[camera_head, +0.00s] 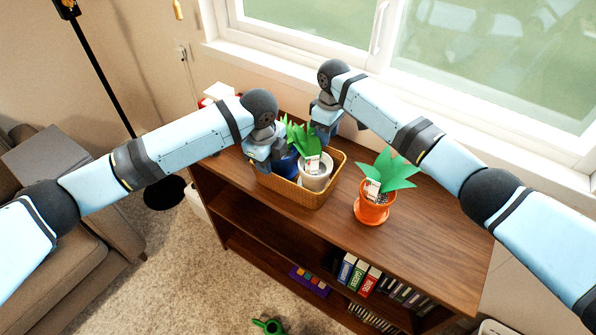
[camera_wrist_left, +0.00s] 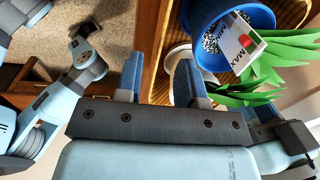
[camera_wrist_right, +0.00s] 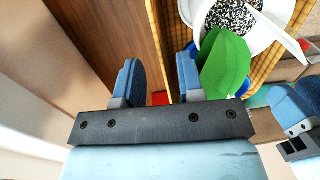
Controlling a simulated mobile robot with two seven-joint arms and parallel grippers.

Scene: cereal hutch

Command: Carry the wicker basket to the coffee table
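The wicker basket (camera_head: 287,190) stands on top of the wooden bookcase. It holds a white-potted plant (camera_head: 316,178) and a blue pot (camera_head: 286,164), partly hidden by my left arm. My left gripper (camera_head: 266,160) is at the basket's left end, fingers pointing down. In the left wrist view its fingers (camera_wrist_left: 160,82) are apart, with the basket's edge between them. My right gripper (camera_head: 325,128) is at the back right side of the basket. In the right wrist view its fingers (camera_wrist_right: 160,82) are apart beside the rim. I cannot tell whether either touches it. No coffee table is identifiable.
An orange-potted plant (camera_head: 372,208) stands on the bookcase (camera_head: 425,235), right of the basket. Books (camera_head: 358,275) fill part of its lower shelf. A window is behind. A brown sofa (camera_head: 80,262) is at left, with carpet (camera_head: 190,270) in front. A green object (camera_head: 268,326) lies on the carpet.

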